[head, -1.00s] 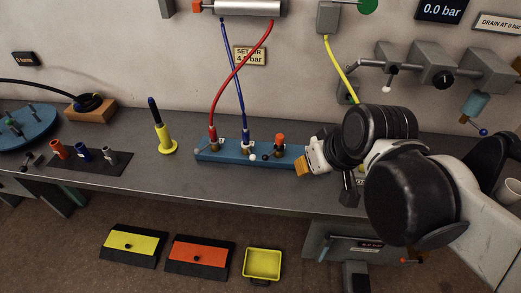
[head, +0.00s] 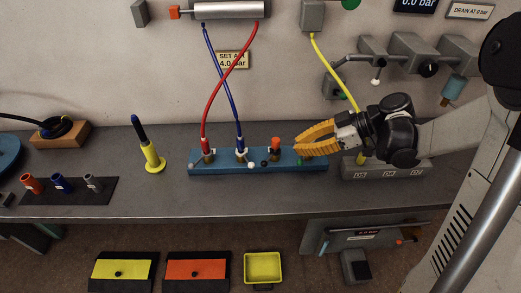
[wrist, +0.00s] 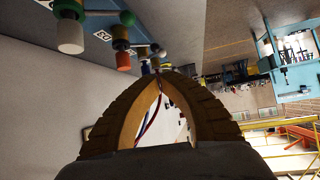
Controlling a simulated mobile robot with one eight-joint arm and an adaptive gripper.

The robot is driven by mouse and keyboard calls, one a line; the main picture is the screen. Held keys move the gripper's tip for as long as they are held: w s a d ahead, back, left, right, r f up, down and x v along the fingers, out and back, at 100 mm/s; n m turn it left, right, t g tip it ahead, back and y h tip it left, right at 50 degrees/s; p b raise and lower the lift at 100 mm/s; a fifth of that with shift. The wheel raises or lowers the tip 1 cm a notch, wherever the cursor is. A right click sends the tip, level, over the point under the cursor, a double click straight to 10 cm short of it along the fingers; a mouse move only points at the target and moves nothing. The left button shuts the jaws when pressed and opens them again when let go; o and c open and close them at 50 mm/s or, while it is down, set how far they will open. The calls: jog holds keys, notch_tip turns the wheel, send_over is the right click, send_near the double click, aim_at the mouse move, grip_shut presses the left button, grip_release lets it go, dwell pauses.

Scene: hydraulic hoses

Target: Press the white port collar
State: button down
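The blue port block (head: 225,165) lies on the bench with a red-hose fitting (head: 207,150), a blue-hose fitting (head: 241,150) and an orange-topped port (head: 275,145). White pieces show at the hose fittings, and a small white ball (head: 251,166) sits at the block's front. I cannot tell which white part is the port collar. My gripper (head: 297,146) points left above the block's right end, right of the orange-topped port. Its yellow fingers partly hide a green part there. In the wrist view its fingertips (wrist: 161,72) meet, with nothing held between them. A white-ended knob (wrist: 70,36) shows beyond the fingers.
A grey labelled block (head: 385,172) is under my arm. The yellow-and-blue upright fitting (head: 148,150) stands to the left, near a dark mat (head: 75,197) with several coloured fittings. Red and blue hoses cross behind the block. The bench front is clear.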

dwell(0.4)
jog(key=b, duration=0.5)
send_near(245, 157)
jog(key=a+f, duration=0.1)
jog(key=s+a+f, duration=0.1)
jog(key=a, duration=0.1)
jog(key=a+f, duration=0.1)
jog(key=shift+s+a, duration=0.15)
jog(key=shift+s, duration=0.2)
jog(key=shift+a, duration=0.1)
